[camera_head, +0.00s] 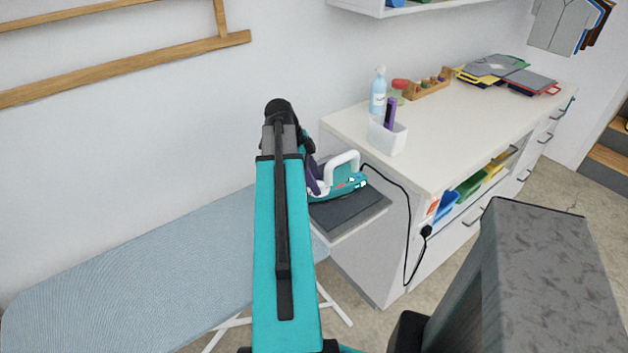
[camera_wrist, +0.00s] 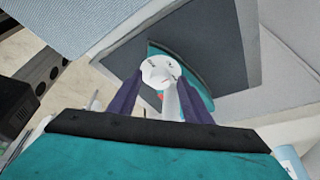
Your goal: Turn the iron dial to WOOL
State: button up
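The iron (camera_head: 352,184) is teal with a white handle and rests on a dark grey pad (camera_head: 350,208) at the far right end of the ironing board. In the wrist view its teal body (camera_wrist: 207,92) lies below my fingers. The round white dial (camera_wrist: 158,70) has small dark marks, too small to read. My gripper (camera_wrist: 161,82) reaches down over the iron, with one purple finger on each side of the dial. The fingertips are apart and close to the dial's edges; I cannot tell whether they touch it. In the head view my arm hides much of my gripper (camera_head: 314,178).
The blue ironing board (camera_head: 150,270) extends to the left. A white cabinet (camera_head: 440,150) stands at the right, with a spray bottle (camera_head: 378,92) and a white pen cup (camera_head: 387,137) on top. The iron's black cord (camera_head: 409,215) runs to the cabinet's side.

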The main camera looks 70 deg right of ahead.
jog(key=shift+r, duration=0.1)
jog(key=b+v, duration=0.2)
jog(key=v, duration=1.1)
jog(key=shift+w+r, duration=0.15)
jog(key=shift+r, duration=0.1)
jog(key=shift+a, duration=0.1)
dwell(0.4)
